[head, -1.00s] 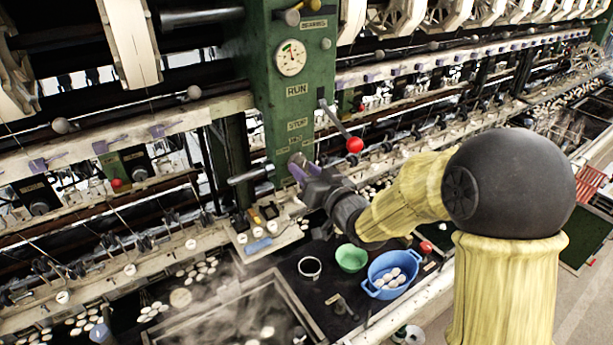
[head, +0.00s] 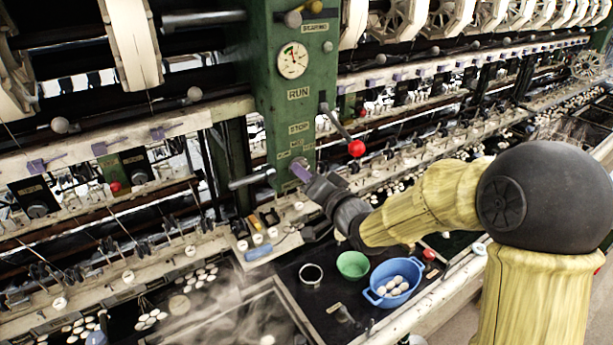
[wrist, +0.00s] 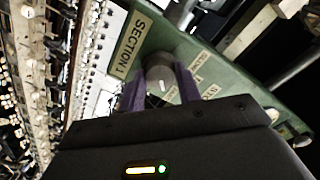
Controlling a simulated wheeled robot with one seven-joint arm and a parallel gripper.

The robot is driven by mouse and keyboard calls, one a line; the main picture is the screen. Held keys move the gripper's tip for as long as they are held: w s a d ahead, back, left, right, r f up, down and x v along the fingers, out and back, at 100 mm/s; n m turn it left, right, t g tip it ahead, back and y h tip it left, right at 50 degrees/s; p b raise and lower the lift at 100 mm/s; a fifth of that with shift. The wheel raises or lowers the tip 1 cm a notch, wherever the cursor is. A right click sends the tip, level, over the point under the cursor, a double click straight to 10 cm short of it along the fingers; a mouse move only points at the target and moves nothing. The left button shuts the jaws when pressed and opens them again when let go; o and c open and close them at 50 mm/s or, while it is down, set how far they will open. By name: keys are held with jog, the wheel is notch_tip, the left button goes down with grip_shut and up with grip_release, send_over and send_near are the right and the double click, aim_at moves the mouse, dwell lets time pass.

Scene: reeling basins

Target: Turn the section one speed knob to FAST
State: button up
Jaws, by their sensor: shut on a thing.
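The section one speed knob (wrist: 160,82) is a grey round knob with a pale mark on its face, on the green panel (wrist: 225,75) beside the "SECTION 1" label (wrist: 131,46). My gripper (wrist: 158,92) has its two purple fingers on either side of the knob, shut on it. In the head view my gripper (head: 301,171) is at the lower part of the green column (head: 285,110), below the small speed labels (head: 297,143), and hides the knob. The "MED" label is partly legible. I cannot tell exactly which setting the knob's mark faces.
A lever with a red ball (head: 356,148) sticks out just right of and above my gripper. Below stand a green bowl (head: 352,265), a blue pot (head: 378,300) with white cocoons and a white-rimmed cup (head: 311,275). A round gauge (head: 292,60) is higher on the column.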

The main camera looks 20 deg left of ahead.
jog(key=o, duration=1)
jog(key=shift+d, duration=0.1)
jog(key=shift+c, duration=0.2)
jog(key=b+v, duration=0.4)
jog(key=v, duration=1.3)
jog(key=shift+d+b, duration=0.2)
jog(key=shift+b, duration=0.2)
